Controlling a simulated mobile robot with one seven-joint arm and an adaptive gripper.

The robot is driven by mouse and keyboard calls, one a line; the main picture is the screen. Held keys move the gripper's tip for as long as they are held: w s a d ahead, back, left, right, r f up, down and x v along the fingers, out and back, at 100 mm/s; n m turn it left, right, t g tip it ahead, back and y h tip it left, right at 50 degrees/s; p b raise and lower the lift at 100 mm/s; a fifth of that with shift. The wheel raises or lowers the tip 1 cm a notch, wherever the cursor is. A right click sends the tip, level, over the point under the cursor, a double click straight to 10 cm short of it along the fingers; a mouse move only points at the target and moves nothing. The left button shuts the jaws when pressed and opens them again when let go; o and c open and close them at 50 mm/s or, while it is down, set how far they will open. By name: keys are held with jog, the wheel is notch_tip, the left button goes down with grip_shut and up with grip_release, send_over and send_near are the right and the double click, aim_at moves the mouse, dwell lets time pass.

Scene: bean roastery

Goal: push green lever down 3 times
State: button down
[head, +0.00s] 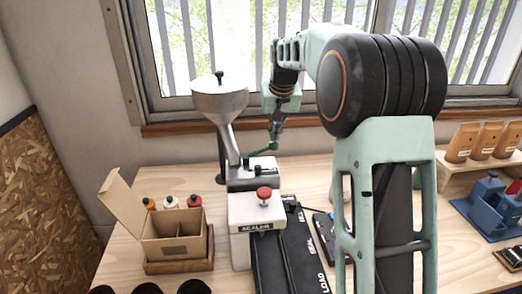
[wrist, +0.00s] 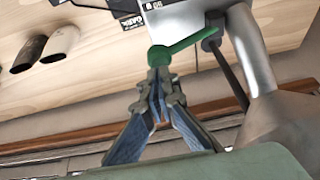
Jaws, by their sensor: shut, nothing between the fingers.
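The green lever (head: 261,151) sticks out to the right from the side of the metal hopper machine (head: 220,98), sloping slightly. In the wrist view the lever (wrist: 188,44) ends in a round green knob (wrist: 158,56). My gripper (head: 276,140) is shut and empty, above the lever's knob end. In the wrist view my gripper's fingertips (wrist: 158,72) are right at the knob and overlap it; I cannot tell whether they touch. The lever's pivot (wrist: 211,38) shows as a dark piece beside the metal pipe.
A white sealer (head: 252,222) with a red knob stands in front of the hopper, beside black labelled mats (head: 290,258). An open cardboard box (head: 175,235) with bottles behind it is at left. Pouches (head: 478,142) and a blue device (head: 490,205) are at right.

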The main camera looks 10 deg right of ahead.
aim_at(275, 142)
jog(key=shift+f+b, duration=1.2)
jog(key=shift+f, duration=0.7)
jog(key=shift+r, duration=0.2)
notch_tip(275, 142, up, 6)
jog(key=p, duration=0.5)
jog(key=shift+d, duration=0.1)
dwell(1.0)
